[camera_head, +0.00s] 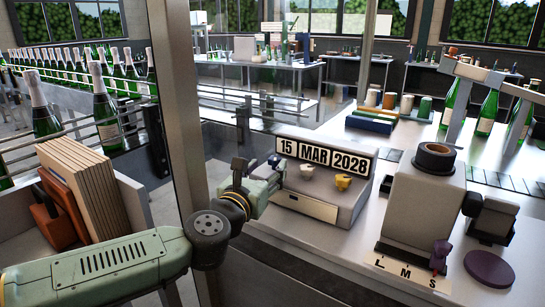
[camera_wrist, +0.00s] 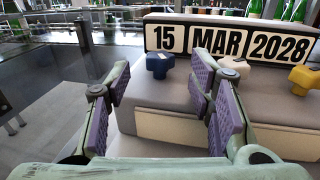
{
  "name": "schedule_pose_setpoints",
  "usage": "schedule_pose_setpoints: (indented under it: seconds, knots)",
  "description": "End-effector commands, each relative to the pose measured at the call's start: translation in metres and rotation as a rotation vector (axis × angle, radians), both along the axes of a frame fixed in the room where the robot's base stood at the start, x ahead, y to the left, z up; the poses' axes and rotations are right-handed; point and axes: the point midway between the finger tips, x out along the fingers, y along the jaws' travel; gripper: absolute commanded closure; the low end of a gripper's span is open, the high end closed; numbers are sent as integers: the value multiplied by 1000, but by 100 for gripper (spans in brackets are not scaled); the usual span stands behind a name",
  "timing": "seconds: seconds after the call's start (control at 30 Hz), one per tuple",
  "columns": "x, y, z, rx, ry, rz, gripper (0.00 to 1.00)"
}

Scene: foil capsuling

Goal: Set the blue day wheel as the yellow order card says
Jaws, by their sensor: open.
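A grey date stamper (camera_head: 322,187) shows "15 MAR 2028" on its date display (camera_wrist: 230,42). In the wrist view the blue day wheel (camera_wrist: 158,65) sits on its top under the "15". A white wheel (camera_head: 306,171) sits under "MAR" and a yellow wheel (camera_head: 343,182) under the year. My gripper (camera_wrist: 163,95) is open, its purple pads apart and empty. The blue wheel appears between the fingers, ahead of them and apart from both. In the head view my gripper (camera_head: 262,178) is at the stamper's left end. I cannot make out a yellow order card.
Right of the stamper stands a grey machine (camera_head: 425,200) with a black ring on top and an "L M S" plate (camera_head: 411,276) at its base. A purple disc (camera_head: 489,268) lies beside it. A post (camera_head: 180,120) stands left of my gripper. Bottles stand on the left conveyor.

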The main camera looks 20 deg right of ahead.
Motion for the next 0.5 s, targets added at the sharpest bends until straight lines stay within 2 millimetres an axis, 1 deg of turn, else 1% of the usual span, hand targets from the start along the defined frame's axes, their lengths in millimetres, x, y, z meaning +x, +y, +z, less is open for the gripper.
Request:
schedule_pose_setpoints:
  seconds: [0.03,0.1,0.2,0.33,0.5]
  knots:
    - [8,-7,3,-1,0,-1,51]
    - [16,-15,3,-2,1,-1,51]
    - [26,-22,2,-3,1,-1,51]
    - [33,-28,1,-2,1,-1,51]
    - [35,-29,0,-1,0,1,51]
